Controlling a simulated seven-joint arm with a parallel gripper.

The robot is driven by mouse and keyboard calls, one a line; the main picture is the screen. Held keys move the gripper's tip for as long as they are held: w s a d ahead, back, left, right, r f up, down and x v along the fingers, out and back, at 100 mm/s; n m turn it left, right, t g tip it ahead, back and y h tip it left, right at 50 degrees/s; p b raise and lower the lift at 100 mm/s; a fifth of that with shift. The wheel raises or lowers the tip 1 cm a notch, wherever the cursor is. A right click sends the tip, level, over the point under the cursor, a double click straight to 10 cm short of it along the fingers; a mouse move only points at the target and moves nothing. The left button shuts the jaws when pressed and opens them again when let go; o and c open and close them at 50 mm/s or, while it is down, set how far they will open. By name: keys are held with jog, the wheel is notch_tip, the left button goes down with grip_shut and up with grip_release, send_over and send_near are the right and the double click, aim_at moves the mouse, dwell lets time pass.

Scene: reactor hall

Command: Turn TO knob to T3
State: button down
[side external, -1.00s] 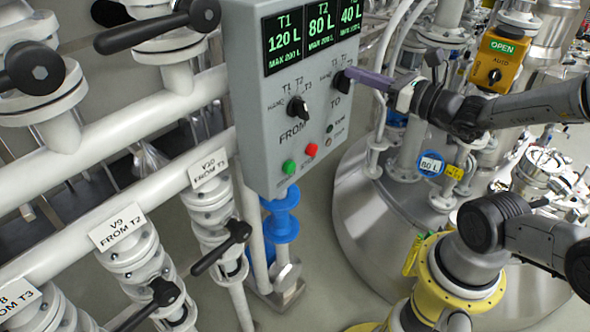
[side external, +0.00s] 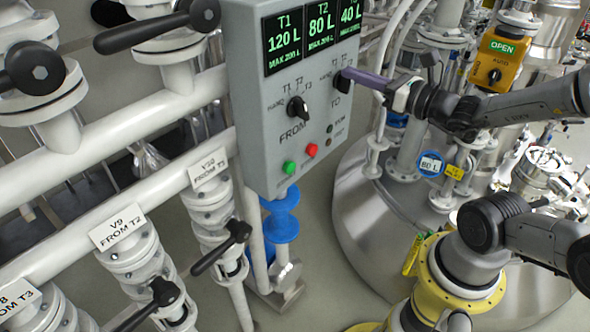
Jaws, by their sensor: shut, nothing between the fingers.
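The TO knob (side external: 340,83) is a black knob on the right of the grey control panel's front, above the TO label. My gripper (side external: 349,73) has its purple fingers at the knob's upper right side, touching or very close to it; I cannot tell which. The fingers are shut with nothing between them. They hide part of the knob and the T3 mark, so the knob's pointing direction is unclear. The FROM knob (side external: 298,107) is to the left on the same panel.
The panel (side external: 262,150) has screens reading T1 120 L, T2 80 L and T3 40 L, a green button (side external: 289,167) and a red button (side external: 312,150). White pipes and black-handled valves stand left. A steel tank (side external: 370,215) and a yellow OPEN/AUTO box (side external: 497,62) are right.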

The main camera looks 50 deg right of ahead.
jog(key=shift+d+f, duration=0.2)
jog(key=shift+f, duration=0.15)
dwell(0.7)
jog(key=shift+d+r, duration=0.1)
jog(key=shift+d, duration=0.95)
jog(key=shift+r, duration=0.1)
jog(key=shift+s+d+r, duration=0.1)
jog(key=shift+d+r, duration=0.05)
jog(key=shift+r, duration=0.1)
jog(key=s, duration=0.6)
dwell(0.4)
